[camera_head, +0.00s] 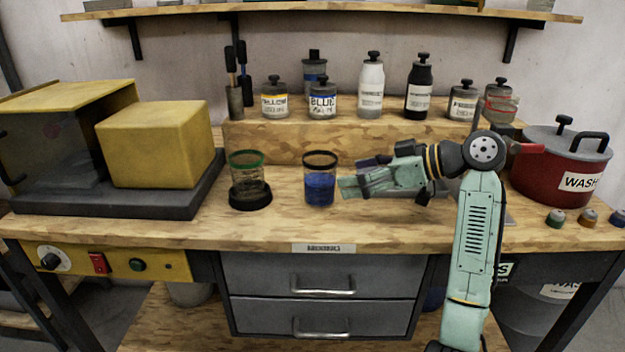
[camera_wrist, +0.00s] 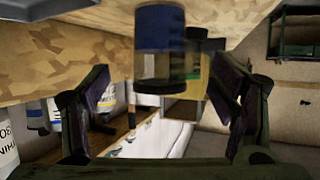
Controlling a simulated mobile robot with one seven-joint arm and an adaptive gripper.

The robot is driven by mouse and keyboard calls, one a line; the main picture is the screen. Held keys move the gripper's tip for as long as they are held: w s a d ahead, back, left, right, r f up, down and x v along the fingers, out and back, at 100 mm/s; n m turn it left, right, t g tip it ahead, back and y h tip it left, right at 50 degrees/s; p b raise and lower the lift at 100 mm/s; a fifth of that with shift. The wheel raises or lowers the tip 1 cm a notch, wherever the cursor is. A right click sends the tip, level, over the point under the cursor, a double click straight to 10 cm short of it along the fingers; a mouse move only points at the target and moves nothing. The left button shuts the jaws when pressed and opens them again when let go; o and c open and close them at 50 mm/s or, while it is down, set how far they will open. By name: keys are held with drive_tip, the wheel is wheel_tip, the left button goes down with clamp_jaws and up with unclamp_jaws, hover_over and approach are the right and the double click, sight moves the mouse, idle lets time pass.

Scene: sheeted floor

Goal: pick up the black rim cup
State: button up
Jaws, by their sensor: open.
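The black rim cup (camera_head: 320,187) is clear with blue contents and stands upright on the wooden bench. My gripper (camera_head: 347,188) is just to its right, at about cup height, with its fingers pointing left toward it. In the wrist view, which looks upside down, the cup (camera_wrist: 160,50) shows between and beyond the two open fingers (camera_wrist: 160,80). The fingers appear empty. I cannot tell exactly how small the gap to the cup is.
A green rim cup (camera_head: 249,185) stands left of the black rim cup. A raised wooden ledge (camera_head: 285,144) with several bottles lies behind. A yellow box (camera_head: 155,145) is at the left, a red pot (camera_head: 550,175) at the right. The bench front before the cups is clear.

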sight(320, 181)
drive_tip(key=p+x, duration=0.1)
drive_tip(key=x, duration=0.3)
drive_tip(key=p+x, duration=0.2)
drive_tip(key=x, duration=0.3)
drive_tip(key=shift+f, duration=0.25)
drive_tip(key=shift+c, duration=0.3)
drive_tip(key=c, duration=1.4)
drive_tip(key=shift+c, duration=0.2)
